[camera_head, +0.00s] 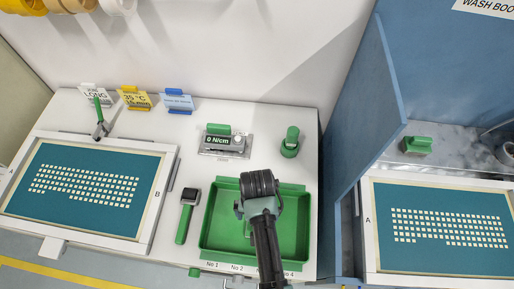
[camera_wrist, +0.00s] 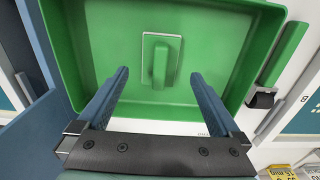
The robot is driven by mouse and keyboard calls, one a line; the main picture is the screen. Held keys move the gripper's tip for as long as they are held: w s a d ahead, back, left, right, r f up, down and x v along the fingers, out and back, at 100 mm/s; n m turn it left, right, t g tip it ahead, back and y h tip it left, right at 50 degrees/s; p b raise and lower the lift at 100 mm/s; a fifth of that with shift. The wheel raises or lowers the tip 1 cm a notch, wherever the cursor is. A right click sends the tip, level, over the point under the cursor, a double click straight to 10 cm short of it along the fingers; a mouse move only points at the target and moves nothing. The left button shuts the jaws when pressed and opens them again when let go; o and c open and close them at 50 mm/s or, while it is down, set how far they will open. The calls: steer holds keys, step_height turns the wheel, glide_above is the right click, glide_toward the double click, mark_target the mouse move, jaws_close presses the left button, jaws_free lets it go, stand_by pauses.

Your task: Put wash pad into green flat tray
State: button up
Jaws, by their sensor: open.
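The green flat tray (camera_head: 220,228) stands at the front right of the white bench in the head view; in the wrist view its floor (camera_wrist: 225,40) fills most of the picture. A flat rectangular pad with a green handle (camera_wrist: 160,62), which looks like the wash pad, lies in the tray near its middle. In the head view my arm partly covers it. My gripper (camera_wrist: 160,76) is open over the tray, its blue fingers spread to either side of the handle with clear gaps. The fingers are hidden in the head view.
Another green-handled block (camera_head: 417,145) sits on the grey wash booth counter. A green-handled roller (camera_head: 187,215) lies left of the tray. A meter (camera_head: 222,142) and a green-topped item (camera_head: 290,142) stand behind it. A blue partition (camera_head: 365,115) rises on the right.

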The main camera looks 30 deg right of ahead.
steer(key=w+a+r+n+t+h, duration=0.1)
steer(key=w+r+t, duration=0.5)
steer(key=r, duration=0.8)
steer(key=w+a+r+n+t, duration=0.1)
steer(key=w+r+n+t, duration=0.15)
steer(key=w+r, duration=0.8)
steer(key=w+a+r+t+h, duration=0.1)
steer(key=w+r+t, duration=0.4)
steer(key=r, duration=1.2)
steer(key=s+a+r+n+t, duration=0.25)
steer(key=r+t, duration=0.35)
steer(key=r, duration=0.9)
steer(key=s+a+r+t, duration=0.2)
steer(key=s+r+t, duration=0.2)
steer(key=r, duration=0.5)
steer(key=s+a+r+t+y, duration=0.1)
steer(key=s+a+r+t, duration=0.2)
steer(key=s+r, duration=0.6)
steer(key=shift+s+r+n+t+y, duration=0.2)
steer(key=shift+n+t+y, duration=0.1)
steer(key=shift+n+t, duration=0.15)
